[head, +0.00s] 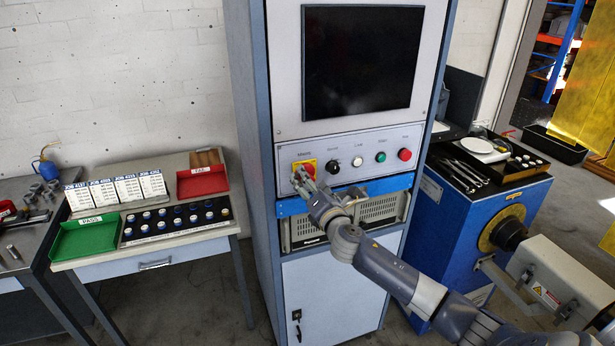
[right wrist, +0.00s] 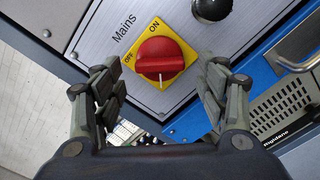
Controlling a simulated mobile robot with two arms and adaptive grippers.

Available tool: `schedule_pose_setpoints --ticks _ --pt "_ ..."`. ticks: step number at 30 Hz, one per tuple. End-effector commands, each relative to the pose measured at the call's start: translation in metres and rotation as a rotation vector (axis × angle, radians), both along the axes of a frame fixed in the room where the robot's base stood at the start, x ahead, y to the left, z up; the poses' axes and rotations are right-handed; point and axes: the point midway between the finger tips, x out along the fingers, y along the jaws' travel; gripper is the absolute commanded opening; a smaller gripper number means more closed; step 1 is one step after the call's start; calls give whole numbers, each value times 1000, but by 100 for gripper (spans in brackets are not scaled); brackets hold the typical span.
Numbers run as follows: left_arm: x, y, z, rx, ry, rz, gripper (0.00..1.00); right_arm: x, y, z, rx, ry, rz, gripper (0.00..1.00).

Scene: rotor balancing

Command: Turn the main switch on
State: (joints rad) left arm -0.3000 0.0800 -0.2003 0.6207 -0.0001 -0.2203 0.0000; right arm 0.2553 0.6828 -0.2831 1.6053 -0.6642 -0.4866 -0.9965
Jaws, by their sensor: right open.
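The main switch is a red rotary knob on a yellow plate marked ON and OFF, under the word "Mains". It shows in the head view (head: 309,167) at the left of the cabinet's control panel, and in the right wrist view (right wrist: 162,58). In the wrist view its grip bar lies roughly level across the picture, one end toward the OFF mark; I cannot tell its setting for sure. My right gripper (head: 301,180) is open just in front of the switch. In the wrist view its fingers (right wrist: 158,88) stand apart on either side below the knob, apparently not touching it.
To the right of the switch sit a black knob (head: 332,166), a white button (head: 357,159), a green button (head: 381,157) and a red button (head: 405,154). A blue rail (head: 385,186) and a vented unit (head: 380,209) lie below. A dark screen (head: 362,57) is above.

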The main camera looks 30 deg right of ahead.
Motion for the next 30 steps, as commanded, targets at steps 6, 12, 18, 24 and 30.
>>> schedule_pose_setpoints --ticks 6,12,18,24,30 --pt "-3 0 4 1 5 0 40 18 -5 0 1 0 -1 67" --pt "-3 0 4 1 4 0 40 23 -5 0 1 0 1 67" --pt "-2 0 4 1 4 0 40 23 -5 -1 1 0 1 67" --pt "-2 0 4 0 2 0 40 22 -5 -1 1 0 -1 23" --pt "-1 0 4 0 1 0 40 22 -6 -1 4 0 -1 23"
